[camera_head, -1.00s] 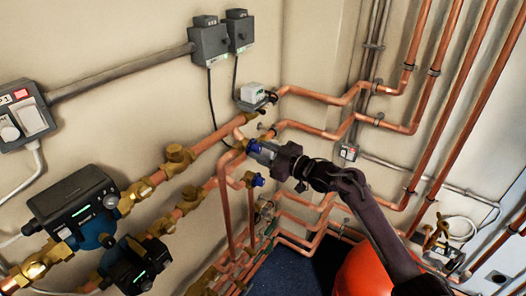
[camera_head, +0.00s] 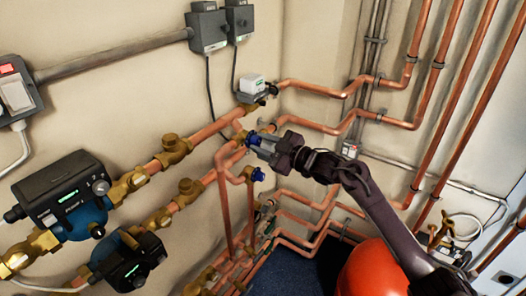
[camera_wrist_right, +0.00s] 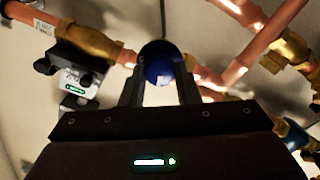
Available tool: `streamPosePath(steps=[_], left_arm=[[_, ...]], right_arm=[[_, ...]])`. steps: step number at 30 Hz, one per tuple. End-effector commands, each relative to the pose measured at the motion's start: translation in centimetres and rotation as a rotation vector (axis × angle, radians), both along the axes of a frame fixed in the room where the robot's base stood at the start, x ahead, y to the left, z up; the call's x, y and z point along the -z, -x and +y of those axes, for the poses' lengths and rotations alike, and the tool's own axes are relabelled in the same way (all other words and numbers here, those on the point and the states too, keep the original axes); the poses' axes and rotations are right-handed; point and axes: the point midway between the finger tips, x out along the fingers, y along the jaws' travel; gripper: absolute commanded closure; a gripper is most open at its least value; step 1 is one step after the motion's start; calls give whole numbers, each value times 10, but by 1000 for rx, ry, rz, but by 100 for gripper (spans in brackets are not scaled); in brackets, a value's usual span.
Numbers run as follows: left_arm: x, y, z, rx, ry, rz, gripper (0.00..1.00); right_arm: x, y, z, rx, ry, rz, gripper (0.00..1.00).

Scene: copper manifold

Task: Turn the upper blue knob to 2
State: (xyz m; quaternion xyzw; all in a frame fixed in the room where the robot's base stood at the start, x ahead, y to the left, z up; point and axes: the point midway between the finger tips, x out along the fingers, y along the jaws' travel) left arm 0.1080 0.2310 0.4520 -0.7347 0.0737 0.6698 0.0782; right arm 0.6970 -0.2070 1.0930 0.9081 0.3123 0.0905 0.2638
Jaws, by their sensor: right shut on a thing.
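The upper blue knob (camera_head: 251,138) sits on a brass valve on the copper pipe, in the middle of the head view. My right gripper (camera_head: 258,143) is shut on it, with the arm coming in from the lower right. In the right wrist view the blue knob (camera_wrist_right: 159,62) is round and lies between the two dark fingers (camera_wrist_right: 159,88). The numbers on the knob cannot be read. The lower blue knob (camera_head: 258,174) is just below, apart from the gripper. My left gripper is not in view.
Two pumps (camera_head: 68,190) with brass fittings sit on the pipes at the left. A white-topped actuator (camera_head: 252,86) is just above the gripper. Copper pipes (camera_head: 310,88) run behind and to the right. A red-orange rounded object (camera_head: 370,268) is below the arm.

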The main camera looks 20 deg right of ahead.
Motion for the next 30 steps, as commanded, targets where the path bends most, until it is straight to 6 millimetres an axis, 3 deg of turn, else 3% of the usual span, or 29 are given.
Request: streamPosePath(steps=[3, 12, 30], left_arm=[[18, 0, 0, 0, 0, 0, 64], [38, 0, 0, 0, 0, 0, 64], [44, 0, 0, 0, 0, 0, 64]], right_arm=[[5, 0, 0, -1, 73, -57, 94], [3, 0, 1, -1, 206, -161, 94], [1, 0, 1, 0, 261, -202, 94]])
